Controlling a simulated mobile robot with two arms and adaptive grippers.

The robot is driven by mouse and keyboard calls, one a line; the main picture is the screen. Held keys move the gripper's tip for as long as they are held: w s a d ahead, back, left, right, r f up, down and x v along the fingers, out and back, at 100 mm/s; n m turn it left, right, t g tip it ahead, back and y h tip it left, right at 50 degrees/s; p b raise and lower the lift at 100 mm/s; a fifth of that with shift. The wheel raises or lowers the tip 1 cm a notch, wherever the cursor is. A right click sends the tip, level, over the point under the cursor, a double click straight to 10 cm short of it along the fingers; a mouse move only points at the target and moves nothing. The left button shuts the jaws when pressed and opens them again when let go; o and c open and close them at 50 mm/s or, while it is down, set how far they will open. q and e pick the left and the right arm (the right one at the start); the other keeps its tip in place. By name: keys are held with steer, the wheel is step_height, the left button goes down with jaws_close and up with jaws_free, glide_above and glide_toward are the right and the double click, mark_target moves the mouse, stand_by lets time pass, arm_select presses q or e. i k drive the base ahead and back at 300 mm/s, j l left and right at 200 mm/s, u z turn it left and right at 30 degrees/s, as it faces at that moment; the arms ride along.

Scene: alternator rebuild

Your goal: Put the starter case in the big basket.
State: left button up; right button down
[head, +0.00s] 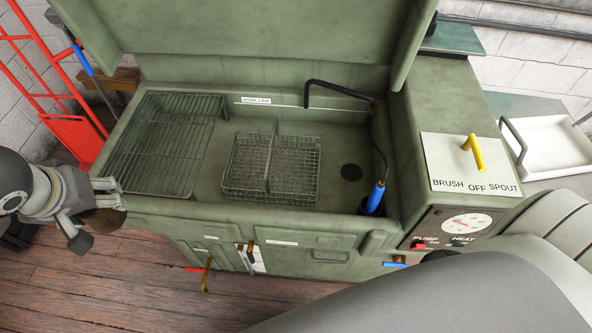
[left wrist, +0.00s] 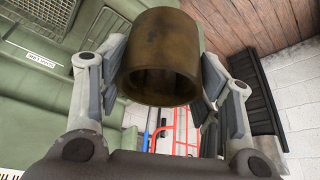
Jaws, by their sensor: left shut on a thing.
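The starter case, a brown, rusty-looking hollow cylinder (left wrist: 165,45), is clamped between the two fingers of my left gripper (left wrist: 158,75) in the left wrist view. Its open end faces the camera. In the head view my left gripper (head: 98,203) is at the far left, outside the front left corner of the green wash tank, with the case (head: 104,222) partly hidden by its fingers. The wire basket (head: 240,188) with a hoop handle sits in the middle of the tank floor, well to the right of the gripper. It looks empty. My right gripper is not in view.
A wire rack (head: 165,140) fills the tank's left side. A black hose ending in a blue-handled brush (head: 376,197) hangs at the right, near a drain hole (head: 351,172). The tank's front rim and raised lid (head: 240,40) border the basin. A white tray (head: 553,145) stands farther right.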

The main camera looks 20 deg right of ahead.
mark_target(296, 181)
steer(key=k+l, duration=0.1)
steer(key=l, duration=0.35)
steer(key=k+l, duration=0.15)
steer(key=l, duration=0.25)
steer(key=k+l, duration=0.1)
steer(key=l, duration=0.35)
steer(key=k+l, duration=0.15)
steer(key=l, duration=0.25)
steer(key=i+l, duration=0.1)
steer(key=l, duration=0.25)
steer(key=i+l, duration=0.1)
steer(key=l, duration=0.6)
steer(key=i, duration=0.05)
